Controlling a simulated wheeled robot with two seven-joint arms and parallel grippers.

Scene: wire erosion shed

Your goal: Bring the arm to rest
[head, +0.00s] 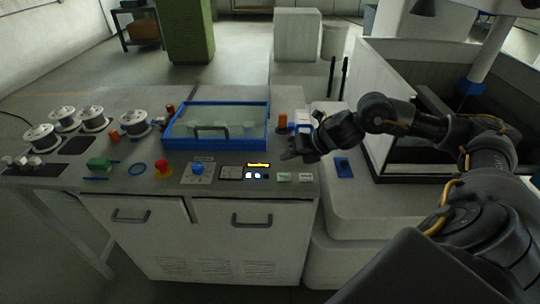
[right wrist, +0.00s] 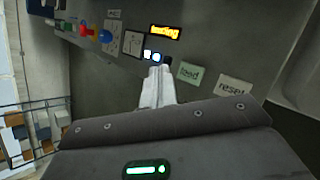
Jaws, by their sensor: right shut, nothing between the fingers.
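My right arm comes in from the right in the head view. Its gripper (head: 290,154) hangs over the right part of the grey workbench (head: 225,184), above the control panel. In the right wrist view the gripper (right wrist: 158,72) is shut and empty, its fingertips near the small lit buttons (right wrist: 152,56) under the yellow display (right wrist: 165,32). I cannot tell whether the fingertips touch a button. A "feed"-like green label (right wrist: 189,73) and a "reset" label (right wrist: 234,87) lie to the right of the fingers. My left gripper is not in view.
A blue-framed tray (head: 217,104) with a clear lid stands behind the panel. A red mushroom button (head: 163,168), a blue knob (head: 197,169) and several wire spools (head: 134,123) are on the left. A large open-topped machine (head: 400,70) stands at right.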

